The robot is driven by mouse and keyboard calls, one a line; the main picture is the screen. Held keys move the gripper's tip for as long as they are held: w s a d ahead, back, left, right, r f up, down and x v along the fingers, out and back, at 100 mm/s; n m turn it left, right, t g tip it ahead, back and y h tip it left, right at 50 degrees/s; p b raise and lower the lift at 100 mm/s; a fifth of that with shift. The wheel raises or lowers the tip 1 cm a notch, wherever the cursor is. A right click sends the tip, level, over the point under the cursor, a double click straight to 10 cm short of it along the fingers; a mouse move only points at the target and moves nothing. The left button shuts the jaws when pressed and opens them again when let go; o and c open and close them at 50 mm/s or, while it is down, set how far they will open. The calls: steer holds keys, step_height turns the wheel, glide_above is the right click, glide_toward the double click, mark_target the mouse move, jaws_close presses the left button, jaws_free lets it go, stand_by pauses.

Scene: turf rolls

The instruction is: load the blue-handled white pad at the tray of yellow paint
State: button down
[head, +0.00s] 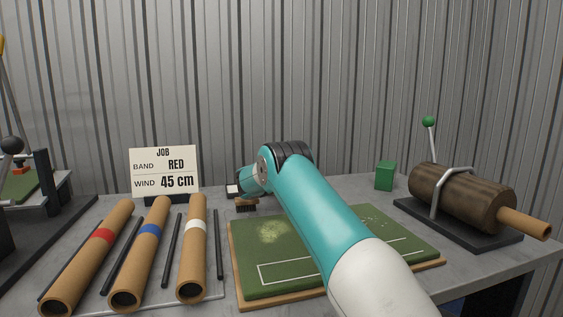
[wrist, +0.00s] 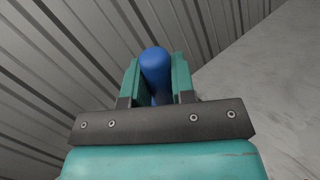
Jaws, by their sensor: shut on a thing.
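In the wrist view my gripper (wrist: 156,78) is shut on a blue handle (wrist: 155,60), which stands between its two green fingers. The white pad itself is not clearly visible; the gripper hides that end. The fingers and the handle cannot be made out there. No tray of yellow paint shows in either view; my arm covers part of the bench.
A green turf board (head: 290,281) with a white outline lies under my arm. Cardboard tubes with red (head: 103,237), blue (head: 149,230) and white (head: 196,226) bands lie left. A job sign (head: 164,170) stands behind them. A green block (head: 385,176) and a brown roll (head: 460,198) are right.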

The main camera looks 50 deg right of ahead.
steer(key=shift+f, duration=0.6)
stand_by(1.1)
step_height(320, 180, up, 7)
steer(key=p, duration=0.6)
steer(key=shift+r, duration=0.1)
stand_by(0.5)
step_height(320, 180, down, 7)
steer(key=b, duration=0.6)
steer(key=shift+f+b, duration=0.2)
steer(key=shift+b, duration=0.15)
steer(key=shift+r, duration=0.2)
